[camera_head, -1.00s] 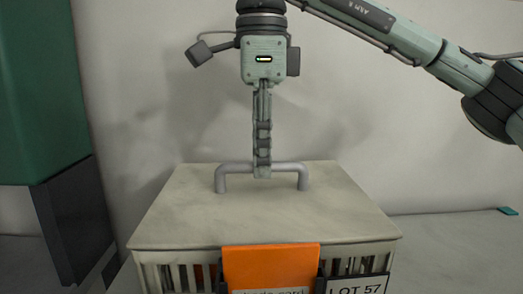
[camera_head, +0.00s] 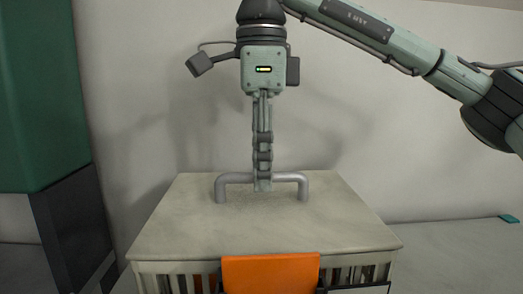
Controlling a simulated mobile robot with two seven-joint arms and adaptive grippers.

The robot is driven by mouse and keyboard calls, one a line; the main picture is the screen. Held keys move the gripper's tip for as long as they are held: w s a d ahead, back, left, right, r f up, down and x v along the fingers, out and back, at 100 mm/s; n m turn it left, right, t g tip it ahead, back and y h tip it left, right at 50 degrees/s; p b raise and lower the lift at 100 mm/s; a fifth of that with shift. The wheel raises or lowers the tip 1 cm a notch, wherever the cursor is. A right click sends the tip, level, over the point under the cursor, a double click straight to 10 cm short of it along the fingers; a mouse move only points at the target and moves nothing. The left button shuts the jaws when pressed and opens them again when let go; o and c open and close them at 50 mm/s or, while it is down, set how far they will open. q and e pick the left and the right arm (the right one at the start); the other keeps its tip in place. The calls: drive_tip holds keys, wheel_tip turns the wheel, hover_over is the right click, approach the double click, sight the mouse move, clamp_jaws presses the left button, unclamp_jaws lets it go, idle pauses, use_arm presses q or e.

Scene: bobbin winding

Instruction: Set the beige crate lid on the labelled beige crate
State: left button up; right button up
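The beige crate lid (camera_head: 330,225) lies flat over the labelled beige crate (camera_head: 147,280), whose slatted front shows at the bottom of the head view. I see no clear gap between lid and crate. A grey bar handle (camera_head: 289,178) stands up from the middle of the lid. My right gripper (camera_head: 263,186) points straight down with its fingertips at the middle of the handle. Its fingers appear closed on the bar, seen edge-on. The crate's label is cut off by the lower edge. My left gripper is not in the view.
An orange card (camera_head: 270,274) hangs on the crate's front in a dark holder. A green and black upright body (camera_head: 40,100) stands at the left. A pale wall is behind. The surface right of the crate is clear except for a small green item (camera_head: 509,218) far off.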

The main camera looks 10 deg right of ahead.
wheel_tip(320, 180, up, 12)
idle(0.4)
idle(0.8)
